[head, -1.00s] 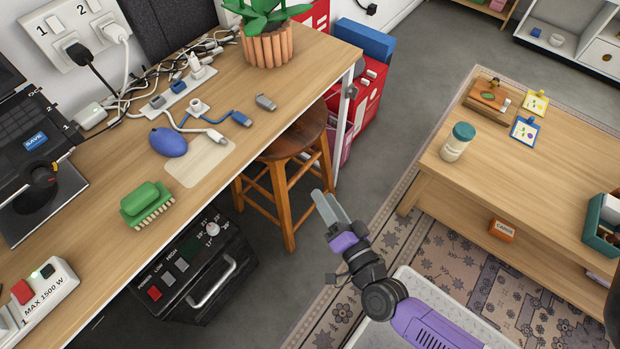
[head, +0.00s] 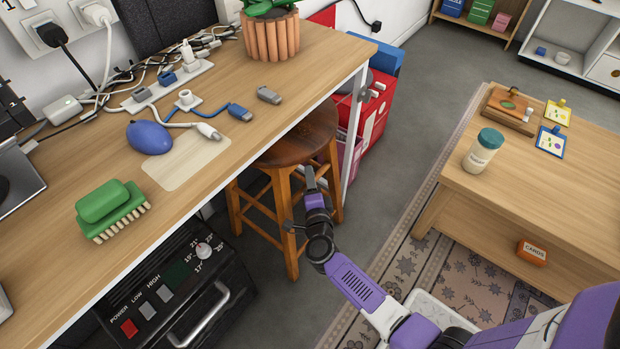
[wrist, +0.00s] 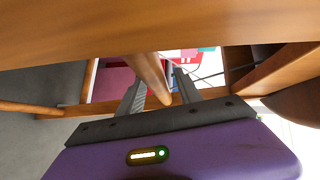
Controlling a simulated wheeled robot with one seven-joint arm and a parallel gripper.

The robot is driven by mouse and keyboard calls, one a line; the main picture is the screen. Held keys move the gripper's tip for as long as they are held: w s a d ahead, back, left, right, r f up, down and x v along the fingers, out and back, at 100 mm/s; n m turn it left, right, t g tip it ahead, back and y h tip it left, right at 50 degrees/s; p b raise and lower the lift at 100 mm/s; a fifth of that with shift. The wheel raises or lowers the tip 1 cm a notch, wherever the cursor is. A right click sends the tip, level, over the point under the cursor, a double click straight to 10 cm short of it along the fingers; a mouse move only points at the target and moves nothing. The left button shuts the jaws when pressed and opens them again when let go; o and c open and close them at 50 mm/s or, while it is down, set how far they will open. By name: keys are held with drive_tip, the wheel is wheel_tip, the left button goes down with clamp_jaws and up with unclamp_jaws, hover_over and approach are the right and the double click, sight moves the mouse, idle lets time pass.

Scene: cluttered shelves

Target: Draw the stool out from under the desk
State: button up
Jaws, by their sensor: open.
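The wooden stool (head: 301,140) stands partly under the desk (head: 240,90), with its round brown seat half past the desk's front edge and its legs on the grey floor. My gripper (head: 309,177) is low beside the stool, just below the seat, at its near right side. In the wrist view my gripper (wrist: 158,90) is open, with a round wooden bar of the stool (wrist: 148,75) showing between the two grey fingers. The seat's edge spans the top of that view. I cannot tell whether the fingers touch the bar.
A black heater (head: 175,290) stands under the desk at left. A red cabinet (head: 376,105) is behind the stool. The low table (head: 480,190) stands right, on a patterned rug (head: 440,265). Grey floor (head: 385,195) is open between desk and table.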

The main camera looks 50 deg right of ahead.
drive_tip(key=shift+x, duration=1.05)
clamp_jaws()
drive_tip(key=shift+f, duration=0.1)
idle(0.6)
